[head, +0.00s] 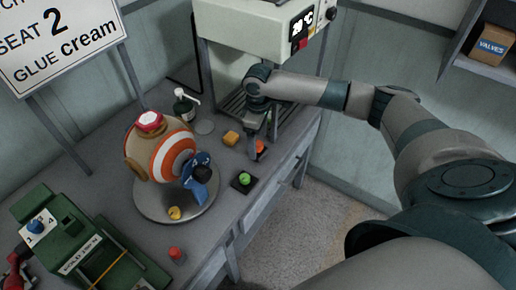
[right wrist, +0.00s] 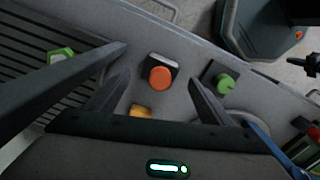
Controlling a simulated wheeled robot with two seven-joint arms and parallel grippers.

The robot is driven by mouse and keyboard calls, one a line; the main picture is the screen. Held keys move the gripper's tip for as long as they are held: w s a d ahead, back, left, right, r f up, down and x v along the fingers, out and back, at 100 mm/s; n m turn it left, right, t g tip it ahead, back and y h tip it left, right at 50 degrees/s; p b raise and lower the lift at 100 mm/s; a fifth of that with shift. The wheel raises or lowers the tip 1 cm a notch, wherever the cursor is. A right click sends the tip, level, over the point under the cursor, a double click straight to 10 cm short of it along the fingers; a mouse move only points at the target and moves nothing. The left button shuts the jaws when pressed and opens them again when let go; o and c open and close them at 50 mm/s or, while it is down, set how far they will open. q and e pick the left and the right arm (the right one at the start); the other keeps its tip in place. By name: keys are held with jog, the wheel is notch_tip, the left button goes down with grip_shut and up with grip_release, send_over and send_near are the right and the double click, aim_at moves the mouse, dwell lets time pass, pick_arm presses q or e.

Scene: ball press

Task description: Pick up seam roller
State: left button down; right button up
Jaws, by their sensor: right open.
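An orange rounded piece (head: 261,147) with a pale and dark block against it lies on the bench near its right edge. I cannot tell for certain whether it is the seam roller. In the right wrist view the orange piece (right wrist: 160,78) shows its round face between my fingers. My right gripper (head: 263,139) is open above it, with nothing held; part of the piece is hidden by the fingers in the head view. My left gripper is in neither view.
A yellow block (head: 230,138) and a green knob on a black base (head: 244,180) lie close by. A striped ball (head: 163,152) stands on a round plate. The press (head: 250,38) rises behind my gripper. A green seat box (head: 75,247) is at the lower left.

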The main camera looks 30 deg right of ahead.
aim_at(262, 150)
jog(key=shift+f, duration=1.45)
jog(key=c, duration=1.4)
